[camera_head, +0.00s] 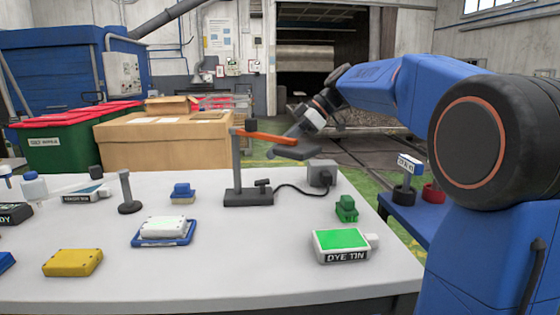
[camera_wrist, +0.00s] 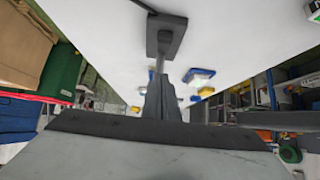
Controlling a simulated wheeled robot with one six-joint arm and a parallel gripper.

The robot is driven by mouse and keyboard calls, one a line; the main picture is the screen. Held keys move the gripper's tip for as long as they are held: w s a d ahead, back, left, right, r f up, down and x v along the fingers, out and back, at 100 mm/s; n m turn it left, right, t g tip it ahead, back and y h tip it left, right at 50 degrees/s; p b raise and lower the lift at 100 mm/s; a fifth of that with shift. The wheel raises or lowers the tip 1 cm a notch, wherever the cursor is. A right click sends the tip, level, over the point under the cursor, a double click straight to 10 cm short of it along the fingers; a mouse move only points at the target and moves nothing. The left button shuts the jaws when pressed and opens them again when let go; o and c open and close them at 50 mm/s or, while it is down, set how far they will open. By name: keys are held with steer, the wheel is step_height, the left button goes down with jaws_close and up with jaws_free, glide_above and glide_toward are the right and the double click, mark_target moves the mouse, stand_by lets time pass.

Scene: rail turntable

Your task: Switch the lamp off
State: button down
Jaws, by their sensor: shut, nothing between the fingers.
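The desk lamp (camera_head: 236,165) stands on the table, with a dark base (camera_head: 248,198), an upright post, an orange arm (camera_head: 265,137) and a flat grey head (camera_head: 297,153). A small dark knob (camera_head: 263,184), likely the switch, stands on the right of the base. My gripper (camera_head: 272,154) is shut and empty, high beside the lamp head, pointing down-left and apart from the knob. The wrist view shows the lamp base (camera_wrist: 166,35) beyond a dark wedge-shaped part; a large grey surface fills its bottom. I cannot tell whether the lamp is lit.
A cable runs from the base to a grey box (camera_head: 322,173). A green block (camera_head: 346,209) and a dye tin (camera_head: 341,246) stand to the right. A blue block (camera_head: 182,193), a black stand (camera_head: 127,195) and a blue tray (camera_head: 148,241) stand left. Table in front of the base is clear.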

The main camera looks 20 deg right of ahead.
steer(key=a+r+v, duration=0.1)
steer(key=v, duration=0.7)
steer(key=shift+r, duration=0.3)
steer(key=shift+d, duration=0.1)
